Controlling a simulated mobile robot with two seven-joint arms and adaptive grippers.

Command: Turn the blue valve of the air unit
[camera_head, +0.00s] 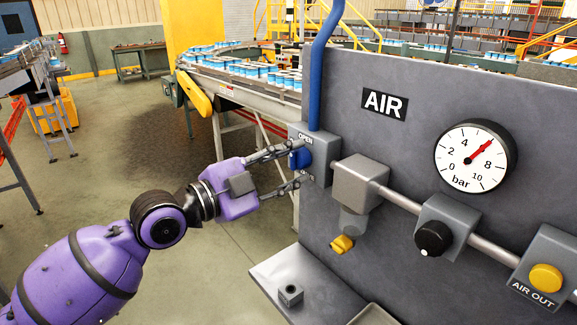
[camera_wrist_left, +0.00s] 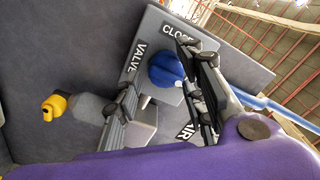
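The blue valve (camera_head: 300,158) is a round knob on a small grey box (camera_head: 318,142) at the left end of the air unit (camera_head: 330,100). The box is marked OPEN in the head view, and CLOSE and VALVE in the left wrist view. My left gripper (camera_head: 291,166) is open at the box, with one finger above and one below the knob's level. In the left wrist view the blue knob (camera_wrist_left: 166,69) shows between the two spread fingers (camera_wrist_left: 160,80). I cannot tell whether either finger touches it. My right gripper is not in view.
A blue pipe (camera_head: 319,70) rises from the box. A grey shelf (camera_head: 285,268) juts out below.

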